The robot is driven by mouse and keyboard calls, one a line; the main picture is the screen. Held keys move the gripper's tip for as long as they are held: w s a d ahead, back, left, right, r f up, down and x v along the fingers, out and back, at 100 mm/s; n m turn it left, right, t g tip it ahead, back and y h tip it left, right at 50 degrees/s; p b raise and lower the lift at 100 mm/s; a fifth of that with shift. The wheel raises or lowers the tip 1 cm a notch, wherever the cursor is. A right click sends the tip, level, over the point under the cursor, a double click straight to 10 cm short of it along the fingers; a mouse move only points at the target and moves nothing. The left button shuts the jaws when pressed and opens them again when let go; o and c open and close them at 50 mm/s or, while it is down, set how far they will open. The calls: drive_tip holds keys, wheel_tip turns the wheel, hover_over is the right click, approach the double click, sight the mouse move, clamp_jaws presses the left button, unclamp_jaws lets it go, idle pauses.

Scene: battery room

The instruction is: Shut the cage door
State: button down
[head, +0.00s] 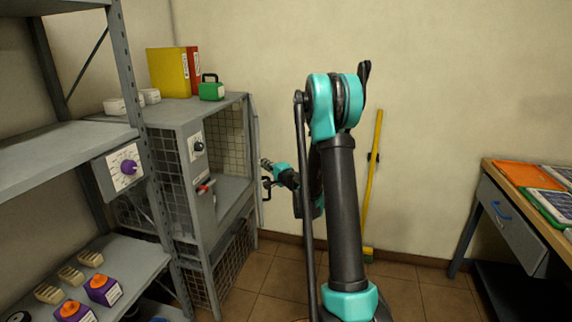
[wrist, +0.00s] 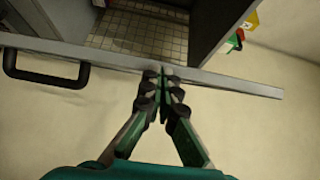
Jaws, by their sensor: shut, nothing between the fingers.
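The grey cage (head: 178,112) stands left of centre in the head view, its front open onto a shelf and mesh walls. Its door (head: 257,165) stands swung out at the cage's right side, seen almost edge-on. In the wrist view the door (wrist: 225,82) is a thin grey bar crossing the picture, with a black handle (wrist: 45,78) at left. My gripper (head: 267,164) is just right of the door, near the handle's height. In the wrist view my gripper (wrist: 163,76) is shut and empty, its fingertips at the door's edge; I cannot tell whether they touch.
A red-handled latch (head: 205,186) sits on the cage's front post. Binders (head: 168,72) and a green box (head: 211,88) stand on top. Shelving (head: 70,145) is at left, a workbench (head: 505,185) at right, a yellow broom (head: 373,180) against the wall. Floor between is clear.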

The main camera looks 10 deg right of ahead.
drive_tip(key=w+a, duration=0.3)
drive_tip(key=a, duration=1.4)
drive_tip(key=shift+a, duration=0.15)
